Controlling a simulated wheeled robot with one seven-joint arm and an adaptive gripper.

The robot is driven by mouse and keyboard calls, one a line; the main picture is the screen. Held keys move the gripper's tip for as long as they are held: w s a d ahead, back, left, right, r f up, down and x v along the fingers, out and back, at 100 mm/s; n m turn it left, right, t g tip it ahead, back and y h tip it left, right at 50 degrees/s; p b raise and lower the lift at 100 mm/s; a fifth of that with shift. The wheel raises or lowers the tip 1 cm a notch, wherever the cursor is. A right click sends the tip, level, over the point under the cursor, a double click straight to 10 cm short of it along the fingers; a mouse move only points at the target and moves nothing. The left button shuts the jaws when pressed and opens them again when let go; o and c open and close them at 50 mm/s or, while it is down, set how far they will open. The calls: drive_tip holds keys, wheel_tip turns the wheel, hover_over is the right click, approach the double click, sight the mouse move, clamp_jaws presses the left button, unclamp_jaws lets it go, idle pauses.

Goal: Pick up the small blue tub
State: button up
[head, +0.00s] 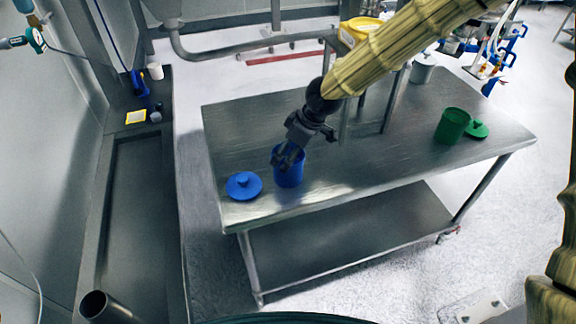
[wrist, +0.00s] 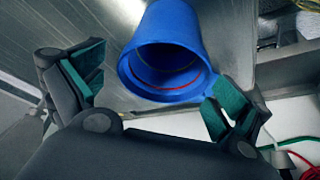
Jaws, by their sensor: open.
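The small blue tub (head: 290,172) stands upright near the left end of the steel table (head: 370,140), with no lid on it. In the wrist view the open mouth of the blue tub (wrist: 168,60) faces the camera, with a red line inside. My gripper (head: 283,160) is at the tub in the head view and partly covers its rim. In the wrist view the fingers of my gripper (wrist: 158,100) are spread. The right finger is close to the tub's rim; the left one is apart from it. Whether they touch is unclear.
A blue lid (head: 244,186) lies on the table just left of the tub. A green tub (head: 452,125) and a green lid (head: 477,129) are at the table's right end. A yellow container (head: 358,32) is behind my arm. The middle of the table is clear.

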drive_tip(key=shift+s+a+f+p, duration=0.15)
drive_tip(key=shift+a+f+p, duration=0.05)
drive_tip(key=shift+f+p, duration=0.2)
drive_tip(key=shift+p+x, duration=0.6)
drive_tip(key=shift+x, duration=1.55)
drive_tip(key=shift+d, duration=0.15)
drive_tip(key=c, duration=0.9)
